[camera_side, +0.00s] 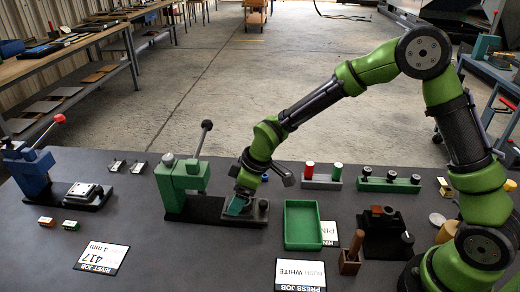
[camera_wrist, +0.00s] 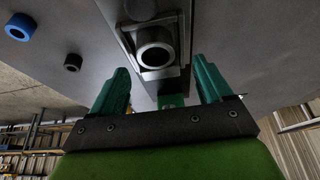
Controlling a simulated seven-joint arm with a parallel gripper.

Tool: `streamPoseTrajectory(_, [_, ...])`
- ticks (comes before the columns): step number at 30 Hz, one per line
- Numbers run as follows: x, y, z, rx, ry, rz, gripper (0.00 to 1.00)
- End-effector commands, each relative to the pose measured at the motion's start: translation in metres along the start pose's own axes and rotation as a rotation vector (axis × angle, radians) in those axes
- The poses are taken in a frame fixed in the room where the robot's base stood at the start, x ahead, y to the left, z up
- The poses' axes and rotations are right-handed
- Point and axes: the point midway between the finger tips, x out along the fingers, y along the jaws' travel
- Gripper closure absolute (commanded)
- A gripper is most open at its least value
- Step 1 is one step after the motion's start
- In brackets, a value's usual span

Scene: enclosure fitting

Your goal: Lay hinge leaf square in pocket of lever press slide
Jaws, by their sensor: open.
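The green lever press (camera_side: 183,180) stands left of centre in the side view, its lever raised. Its dark slide (camera_side: 250,219) extends to the right on the base. My gripper (camera_side: 238,206) is low over this slide, its teal fingers pointing down. In the wrist view my gripper (camera_wrist: 162,88) has its fingers wide apart. A small green patch (camera_wrist: 172,100) shows between them, and a grey metal block with a round ring (camera_wrist: 156,50) lies beyond. I cannot make out the hinge leaf or the pocket for certain; my gripper covers part of the slide.
A green tray (camera_side: 303,224) stands close to the right of the slide. Behind it are racks with red and green cylinders (camera_side: 321,178) and black knobs (camera_side: 389,181). A blue press (camera_side: 30,170) stands at far left. Two small silver parts (camera_side: 127,167) lie behind.

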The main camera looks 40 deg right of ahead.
Motion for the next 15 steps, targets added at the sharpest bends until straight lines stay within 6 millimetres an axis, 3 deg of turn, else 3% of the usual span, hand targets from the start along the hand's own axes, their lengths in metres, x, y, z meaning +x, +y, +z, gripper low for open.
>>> streamPoseTrajectory(7, [-0.014,0.001,-0.001,0.000,0.002,0.002,0.22])
streamPoseTrajectory(15, [-0.075,0.002,-0.001,0.003,0.004,0.006,0.22])
